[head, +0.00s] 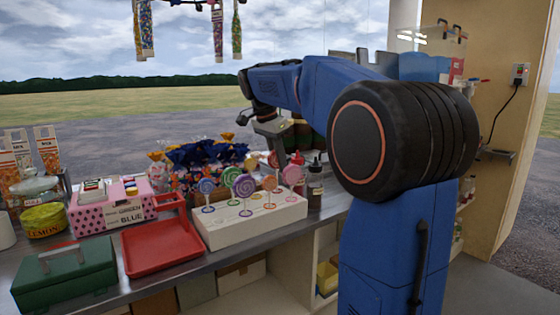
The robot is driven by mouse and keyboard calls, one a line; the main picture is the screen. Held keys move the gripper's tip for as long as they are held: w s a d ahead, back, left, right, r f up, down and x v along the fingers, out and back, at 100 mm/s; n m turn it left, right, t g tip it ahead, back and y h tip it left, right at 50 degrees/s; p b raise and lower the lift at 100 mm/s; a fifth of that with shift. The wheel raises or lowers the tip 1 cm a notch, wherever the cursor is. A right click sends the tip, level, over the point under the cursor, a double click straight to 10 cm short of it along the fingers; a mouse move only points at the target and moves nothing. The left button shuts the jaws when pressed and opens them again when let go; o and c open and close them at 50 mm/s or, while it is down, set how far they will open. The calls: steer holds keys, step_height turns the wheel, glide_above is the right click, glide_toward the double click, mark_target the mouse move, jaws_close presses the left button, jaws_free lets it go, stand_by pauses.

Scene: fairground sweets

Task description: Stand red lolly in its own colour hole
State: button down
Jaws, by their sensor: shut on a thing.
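The white lolly stand (252,228) is on the counter, with coloured rings around its holes. Several swirl lollies stand in it, among them a blue one (206,186), a green one (231,177), a purple one (244,186), an orange one (270,183) and a pale pink one (292,175). My gripper (272,146) is over the back of the stand, pointing down. It is shut on what looks like the red lolly (273,160), small and partly hidden behind the standing lollies. I cannot tell where its stick end is. Some empty rings show at the stand's front right.
A red tray (160,246) and a green cash box (64,280) are left of the stand. Wrapped sweets (205,155) are heaped behind the stand. Sauce bottles (315,180) stand close at its right.

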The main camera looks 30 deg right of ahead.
steer(key=shift+f, duration=0.1)
stand_by(0.3)
steer(key=shift+f, duration=1.1)
steer(key=c, duration=1.1)
jaws_free()
steer(key=shift+r, duration=0.15)
steer(key=shift+r, duration=4.4)
